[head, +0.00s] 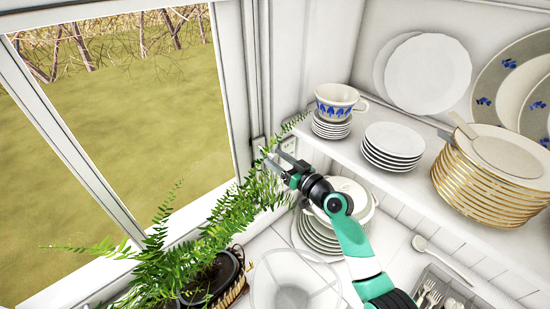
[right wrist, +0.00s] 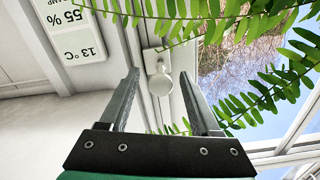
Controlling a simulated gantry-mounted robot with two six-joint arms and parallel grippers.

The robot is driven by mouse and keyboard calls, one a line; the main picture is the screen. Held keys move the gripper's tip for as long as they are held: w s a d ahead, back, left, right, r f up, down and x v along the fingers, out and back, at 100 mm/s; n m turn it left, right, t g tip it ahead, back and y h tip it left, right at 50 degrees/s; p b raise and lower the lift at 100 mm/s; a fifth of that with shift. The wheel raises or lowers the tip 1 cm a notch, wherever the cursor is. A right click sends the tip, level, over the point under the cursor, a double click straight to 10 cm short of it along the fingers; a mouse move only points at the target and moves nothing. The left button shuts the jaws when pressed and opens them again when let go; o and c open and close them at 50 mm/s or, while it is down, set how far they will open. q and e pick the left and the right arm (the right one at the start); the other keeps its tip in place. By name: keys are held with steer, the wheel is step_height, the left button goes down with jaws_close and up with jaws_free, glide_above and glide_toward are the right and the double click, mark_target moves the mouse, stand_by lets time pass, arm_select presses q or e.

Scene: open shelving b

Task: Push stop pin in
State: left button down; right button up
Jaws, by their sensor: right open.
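A small white round knob on a short mount, which looks like the stop pin (right wrist: 161,83), sits on the white window frame in the right wrist view. My right gripper (head: 272,157) is open beside the window frame in the head view. In the right wrist view its two fingers (right wrist: 159,76) appear on either side of the knob, with gaps on both sides. Depth between fingertips and knob is hard to judge. The knob cannot be made out in the head view, behind fern and gripper. My left gripper is not in view.
A potted fern (head: 205,245) spreads fronds along the window, close to my right gripper. A white display (right wrist: 76,32) hangs near the knob. Below my arm are a lidded white pot (head: 350,190) and a glass bowl (head: 295,283). A shelf with stacked plates (head: 490,170) stands right.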

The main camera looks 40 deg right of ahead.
jaws_close()
stand_by(1.4)
